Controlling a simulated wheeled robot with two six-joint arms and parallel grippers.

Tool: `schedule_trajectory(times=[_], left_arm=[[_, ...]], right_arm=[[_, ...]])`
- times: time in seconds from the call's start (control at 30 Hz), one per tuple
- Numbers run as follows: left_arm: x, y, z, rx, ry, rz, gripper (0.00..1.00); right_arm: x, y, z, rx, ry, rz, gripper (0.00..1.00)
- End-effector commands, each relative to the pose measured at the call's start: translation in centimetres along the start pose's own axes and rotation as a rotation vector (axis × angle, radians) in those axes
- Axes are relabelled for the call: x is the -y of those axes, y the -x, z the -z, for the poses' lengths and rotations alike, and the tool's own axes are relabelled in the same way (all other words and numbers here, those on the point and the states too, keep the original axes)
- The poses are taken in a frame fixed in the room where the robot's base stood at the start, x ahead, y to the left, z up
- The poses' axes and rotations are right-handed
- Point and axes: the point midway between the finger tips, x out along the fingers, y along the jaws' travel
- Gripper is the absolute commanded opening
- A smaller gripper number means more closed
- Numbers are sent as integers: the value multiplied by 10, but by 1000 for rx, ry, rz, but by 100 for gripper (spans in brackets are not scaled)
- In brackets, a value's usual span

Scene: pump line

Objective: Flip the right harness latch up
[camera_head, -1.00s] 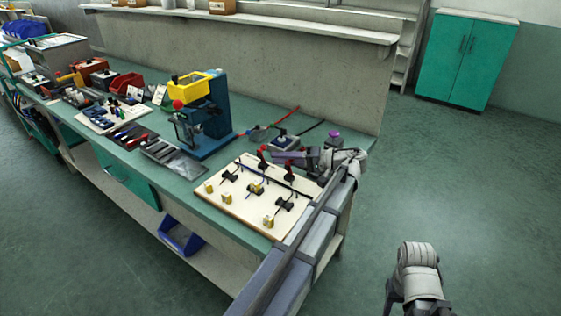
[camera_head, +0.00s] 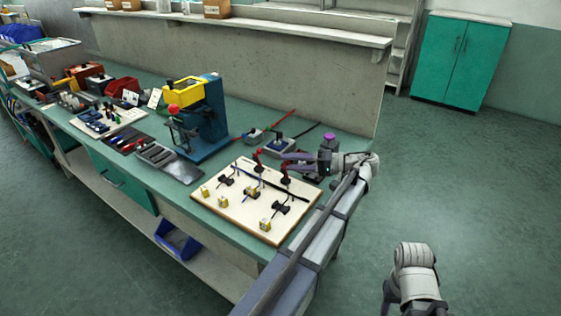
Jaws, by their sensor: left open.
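The harness board (camera_head: 238,212) is a cream panel on the near right end of the green bench. Two red latches stand at its back edge: the left latch (camera_head: 257,155) and the right latch (camera_head: 285,174). Both look upright, but they are too small to tell their exact state. My left gripper (camera_head: 284,159) is open just above and behind the right latch, its fingers pointing left. I cannot tell whether it touches the latch.
Black clips and yellow connectors (camera_head: 265,225) sit on the board with dark cables. A blue press (camera_head: 205,125) stands to the left, with a dark tray (camera_head: 182,170) beside it. A small switch box (camera_head: 280,147) lies behind the board. Open floor lies to the right.

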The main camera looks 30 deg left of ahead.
Motion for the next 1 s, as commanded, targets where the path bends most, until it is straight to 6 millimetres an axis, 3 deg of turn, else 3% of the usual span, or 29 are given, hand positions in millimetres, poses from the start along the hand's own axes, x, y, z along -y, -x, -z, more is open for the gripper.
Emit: schedule_trajectory(times=[0.1,0.3,1.0], left_arm=[[0,19,2,-2,-1,-1,54],[0,34,0,-1,-1,-1,54],[0,35,0,0,0,0,54]], right_arm=[[0,3,0,0,0,0,50],[0,4,0,0,0,0,50],[0,4,0,0,0,0,50]])
